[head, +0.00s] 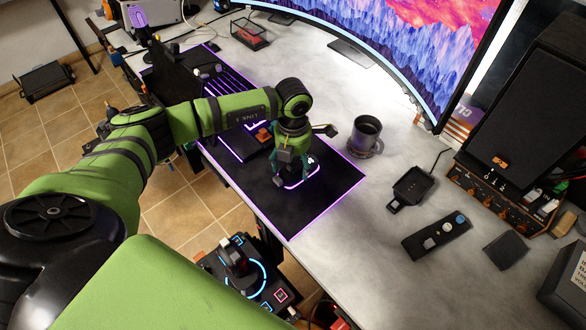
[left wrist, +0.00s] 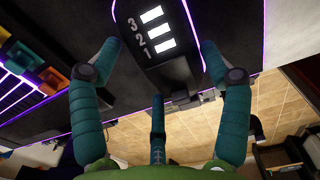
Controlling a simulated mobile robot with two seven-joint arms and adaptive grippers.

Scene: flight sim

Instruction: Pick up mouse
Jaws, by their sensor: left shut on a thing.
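The mouse is a dark body with lit white panels and the digits 3, 2, 1 in the left wrist view (left wrist: 153,40). My left gripper (head: 291,176) points down over the black desk mat (head: 322,203) with purple glowing edges. In the head view the gripper hides most of the mouse. I cannot tell whether the mouse is clear of the mat. My right gripper is not in view.
A keyboard (head: 232,135) lies left of the gripper. A dark mug (head: 366,134) stands close on its right. A remote-like device (head: 437,238), a small black dock (head: 413,186) and a speaker (head: 530,100) are farther right. The desk's front edge is near, with tiled floor below.

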